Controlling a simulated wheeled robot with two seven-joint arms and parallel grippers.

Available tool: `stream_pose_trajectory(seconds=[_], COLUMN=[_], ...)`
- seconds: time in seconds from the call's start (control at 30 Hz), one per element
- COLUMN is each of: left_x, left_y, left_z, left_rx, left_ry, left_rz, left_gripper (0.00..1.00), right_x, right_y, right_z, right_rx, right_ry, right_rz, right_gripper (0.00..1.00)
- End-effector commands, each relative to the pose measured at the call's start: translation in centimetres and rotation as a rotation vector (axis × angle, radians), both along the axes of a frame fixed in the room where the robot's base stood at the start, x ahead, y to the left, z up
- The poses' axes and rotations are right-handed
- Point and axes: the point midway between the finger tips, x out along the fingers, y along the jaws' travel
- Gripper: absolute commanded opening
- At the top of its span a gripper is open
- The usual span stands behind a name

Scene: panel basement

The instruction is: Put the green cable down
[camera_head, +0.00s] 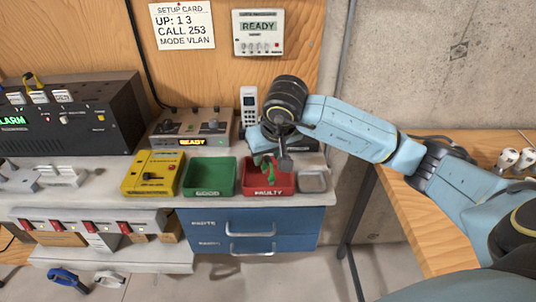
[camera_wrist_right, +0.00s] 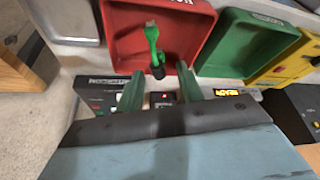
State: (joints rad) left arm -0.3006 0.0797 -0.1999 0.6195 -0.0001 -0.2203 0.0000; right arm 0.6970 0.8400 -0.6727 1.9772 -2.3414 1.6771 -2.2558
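The green cable (camera_wrist_right: 153,45) is a short green piece with a dark end, at the red tray marked FAULTY (camera_head: 283,190). In the right wrist view it shows against the floor of the red tray (camera_wrist_right: 118,50); I cannot tell if it lies fully flat. My right gripper (camera_head: 268,168) is above the red tray. Its two fingers (camera_wrist_right: 160,78) stand apart with a clear gap on both sides of the cable, so it is open. In the head view the gripper partly hides the cable. My left gripper is not in view.
A green tray marked GOOD (camera_head: 210,191) and a yellow tester (camera_head: 152,174) stand left of the red tray. A small grey tray (camera_head: 313,181) is to its right. A white handset (camera_head: 249,104) and a READY box (camera_head: 192,128) stand behind. Blue drawers (camera_head: 254,222) are below.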

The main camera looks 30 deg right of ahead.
Motion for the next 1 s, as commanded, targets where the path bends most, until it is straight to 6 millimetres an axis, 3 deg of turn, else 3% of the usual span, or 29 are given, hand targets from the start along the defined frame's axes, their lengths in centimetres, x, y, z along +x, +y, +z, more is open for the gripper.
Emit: stream_pose_trajectory(seconds=[0.03, 0.2, 0.43, 0.63, 1.0], left_x=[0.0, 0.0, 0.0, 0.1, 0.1], left_y=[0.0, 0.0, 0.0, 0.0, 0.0], left_z=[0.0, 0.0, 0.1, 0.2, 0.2], left_rx=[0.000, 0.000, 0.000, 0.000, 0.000], left_ry=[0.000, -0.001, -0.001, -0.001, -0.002], left_rz=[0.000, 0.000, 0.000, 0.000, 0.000], left_gripper=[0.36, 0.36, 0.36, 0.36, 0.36], right_x=[-0.3, -2.0, -3.5, -4.1, -4.2], right_y=[-0.1, 0.2, 0.5, 0.6, 0.6], right_z=[1.5, 5.2, 9.0, 10.2, 10.3], right_rx=[-0.004, -0.004, -0.002, -0.002, -0.002], right_ry=[-0.012, -0.009, -0.008, -0.005, -0.003], right_rz=[0.001, 0.001, 0.000, 0.000, -0.001], right_gripper=[0.37, 0.37, 0.37, 0.37, 0.37])
